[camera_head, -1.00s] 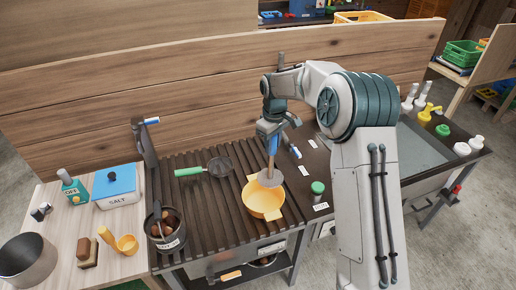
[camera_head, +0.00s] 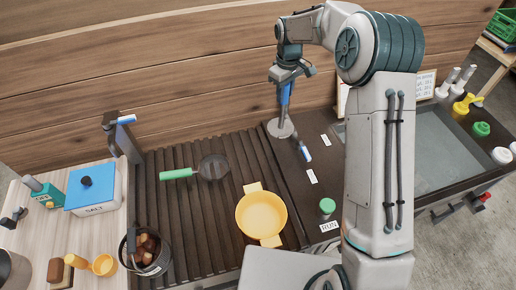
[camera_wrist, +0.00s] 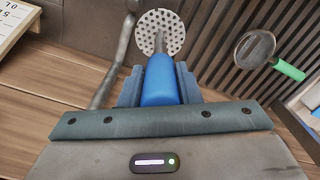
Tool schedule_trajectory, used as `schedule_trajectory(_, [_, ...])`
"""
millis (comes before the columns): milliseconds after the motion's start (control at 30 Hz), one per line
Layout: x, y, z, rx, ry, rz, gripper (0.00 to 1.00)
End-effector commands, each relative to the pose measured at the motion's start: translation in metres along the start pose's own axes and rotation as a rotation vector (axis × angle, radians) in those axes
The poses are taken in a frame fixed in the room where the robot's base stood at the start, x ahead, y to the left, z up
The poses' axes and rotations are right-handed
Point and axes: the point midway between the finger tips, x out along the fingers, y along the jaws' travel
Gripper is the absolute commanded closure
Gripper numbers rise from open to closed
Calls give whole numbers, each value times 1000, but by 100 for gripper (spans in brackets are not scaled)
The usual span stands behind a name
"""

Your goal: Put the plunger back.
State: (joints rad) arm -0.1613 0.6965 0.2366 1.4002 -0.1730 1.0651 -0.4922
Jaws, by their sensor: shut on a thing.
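The plunger has a blue handle (camera_wrist: 160,82) and a pale perforated disc (camera_wrist: 162,32) at its far end. My gripper (camera_head: 285,84) is shut on the blue handle; in the wrist view its two fingers flank the handle. In the head view the plunger hangs near upright with its disc (camera_head: 281,128) over the dark counter strip (camera_head: 290,170), behind and right of the yellow pot. I cannot tell whether the disc touches the counter. The yellow two-handled pot (camera_head: 262,214) stands on the slatted top, apart from the plunger, and looks empty.
A blue-tipped lever (camera_head: 304,150) and small white labels (camera_head: 312,176) lie close right of the disc. A green knob (camera_head: 327,206) stands nearer. A green-handled strainer (camera_head: 178,173) lies on the slats. A wooden wall (camera_head: 200,70) rises behind. A sink (camera_head: 430,140) is at right.

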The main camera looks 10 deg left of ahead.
Motion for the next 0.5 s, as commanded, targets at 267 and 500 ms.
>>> schedule_trajectory(267, [24,-32,-3,-3,1,0,100])
schedule_trajectory(500, [53,-78,-8,-3,2,1,100])
